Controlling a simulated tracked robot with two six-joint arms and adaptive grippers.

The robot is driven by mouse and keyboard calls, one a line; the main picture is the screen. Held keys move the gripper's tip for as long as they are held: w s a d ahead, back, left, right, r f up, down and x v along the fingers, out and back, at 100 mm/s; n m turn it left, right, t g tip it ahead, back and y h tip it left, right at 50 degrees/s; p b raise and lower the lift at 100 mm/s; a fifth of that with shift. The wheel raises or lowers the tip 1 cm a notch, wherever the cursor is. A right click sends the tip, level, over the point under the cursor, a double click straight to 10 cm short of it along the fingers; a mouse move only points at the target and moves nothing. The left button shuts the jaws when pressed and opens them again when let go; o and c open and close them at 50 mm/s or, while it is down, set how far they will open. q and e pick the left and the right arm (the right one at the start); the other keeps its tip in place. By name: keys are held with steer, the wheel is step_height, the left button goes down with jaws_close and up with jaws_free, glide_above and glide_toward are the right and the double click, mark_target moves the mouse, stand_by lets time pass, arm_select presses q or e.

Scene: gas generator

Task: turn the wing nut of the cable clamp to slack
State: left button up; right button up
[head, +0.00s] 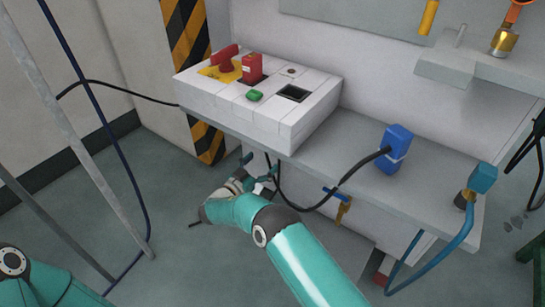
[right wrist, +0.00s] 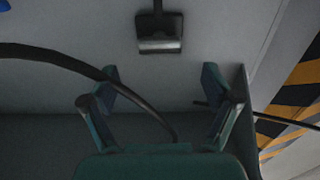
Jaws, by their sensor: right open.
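My right gripper (head: 262,176) is just below the front edge of the shelf, partly hidden by its own arm. In the right wrist view its two fingers (right wrist: 160,92) are spread apart with nothing between the tips. A dark block with a pale lower edge (right wrist: 160,34) is on the grey surface beyond the fingertips, apart from them; I cannot tell whether it is the cable clamp. I cannot make out the wing nut in either view. A black cable (right wrist: 55,55) comes in from the left and bends down between the fingers. My left gripper is out of view.
A white control box (head: 270,112) with a red switch and green button stands on the grey shelf (head: 440,180). A blue plug (head: 397,150) with a black cable stands right of it. A brass valve with blue handle (head: 342,208) hangs below. A striped post (head: 190,40) is behind.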

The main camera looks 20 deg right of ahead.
steer(key=b+x, duration=0.1)
steer(key=x, duration=0.5)
steer(key=shift+b, duration=0.35)
steer(key=shift+d, duration=0.1)
steer(key=c, duration=1.2)
steer(key=shift+o, duration=0.3)
